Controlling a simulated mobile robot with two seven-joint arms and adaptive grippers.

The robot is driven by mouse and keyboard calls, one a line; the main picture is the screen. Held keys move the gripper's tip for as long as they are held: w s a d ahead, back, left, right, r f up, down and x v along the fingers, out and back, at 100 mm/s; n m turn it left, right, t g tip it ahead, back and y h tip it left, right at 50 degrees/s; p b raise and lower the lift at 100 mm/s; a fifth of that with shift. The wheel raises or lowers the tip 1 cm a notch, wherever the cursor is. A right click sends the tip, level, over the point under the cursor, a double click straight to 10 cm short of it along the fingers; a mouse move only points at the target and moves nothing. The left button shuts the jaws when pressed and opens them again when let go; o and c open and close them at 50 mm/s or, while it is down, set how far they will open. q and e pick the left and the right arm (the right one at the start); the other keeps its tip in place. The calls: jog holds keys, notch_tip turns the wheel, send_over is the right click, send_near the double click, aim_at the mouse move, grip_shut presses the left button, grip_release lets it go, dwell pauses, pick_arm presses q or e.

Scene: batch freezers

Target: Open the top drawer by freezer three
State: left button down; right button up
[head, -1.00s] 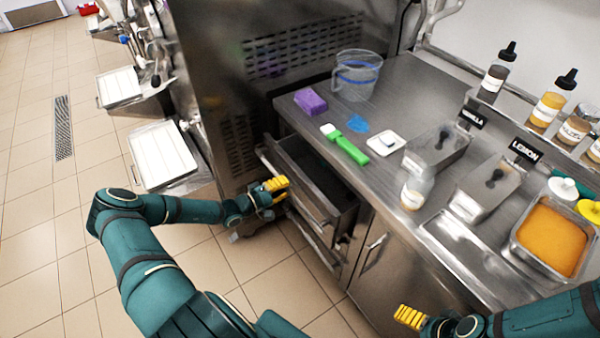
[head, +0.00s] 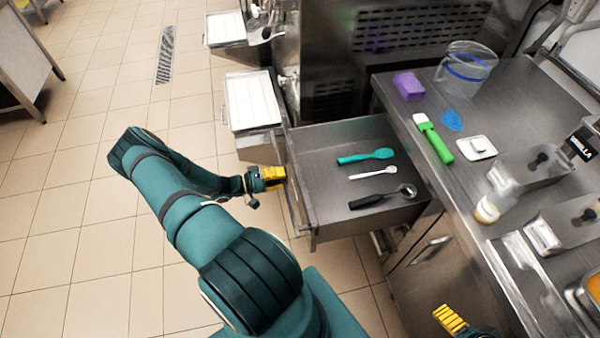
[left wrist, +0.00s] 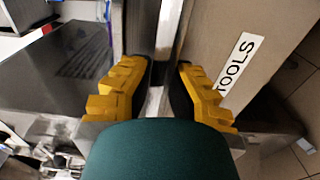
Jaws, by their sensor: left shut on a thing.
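The top drawer (head: 330,205) stands pulled well out from under the steel counter. Inside lie a teal spoon (head: 366,157), a small white spoon (head: 372,173) and a black-handled scoop (head: 382,197). My left gripper (head: 272,178) is at the drawer's front. In the left wrist view its yellow fingers (left wrist: 155,95) are shut on the steel drawer handle (left wrist: 164,50), beside a front panel labelled "TOOLS" (left wrist: 236,62). My right gripper (head: 449,319) is at the lower edge of the head view, away from the drawer; its jaw state is unclear.
The counter holds a purple sponge (head: 409,86), a clear jug (head: 466,70), a green-handled spatula (head: 434,140) and a white dish (head: 476,148). Freezer trays (head: 253,100) jut out left of the drawer.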

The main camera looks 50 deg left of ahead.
pick_arm(q)
jog(key=shift+v, duration=2.05)
jog(key=c, duration=0.9)
grip_release()
jog(key=shift+o, duration=0.2)
jog(key=shift+s, duration=0.1)
jog(key=v, duration=1.2)
